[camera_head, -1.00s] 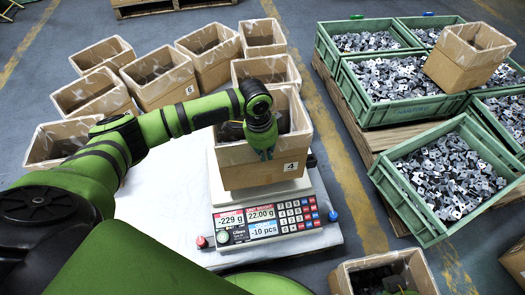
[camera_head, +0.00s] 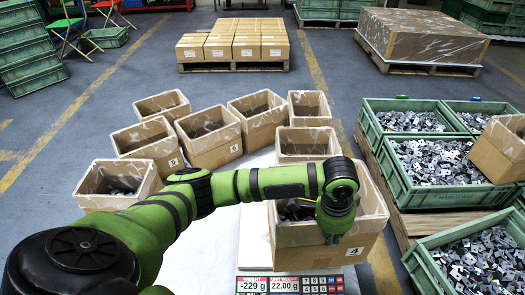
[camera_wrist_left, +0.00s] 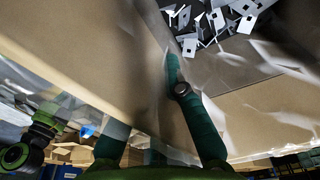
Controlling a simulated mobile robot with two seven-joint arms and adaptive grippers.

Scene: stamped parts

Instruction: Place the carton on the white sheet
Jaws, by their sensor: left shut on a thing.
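The carton marked 4 (camera_head: 355,250) is a brown open box with a clear liner and metal parts inside. It is over the scale (camera_head: 290,284), right of its middle; I cannot tell if it touches. My left gripper (camera_head: 333,232) is shut on its near wall. The left wrist view shows a dark green finger (camera_wrist_left: 195,115) against the carton's lined wall (camera_wrist_left: 95,55), with metal parts (camera_wrist_left: 215,20) beyond. The white sheet (camera_head: 200,242) lies left of the scale, partly hidden by my arm. My right gripper is not in view.
Several open cartons (camera_head: 208,135) stand behind and left of the sheet. Green crates (camera_head: 430,160) of metal parts stand at right, one bearing a carton (camera_head: 500,150). The scale reads -229 g. A bare patch of sheet shows left of the scale.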

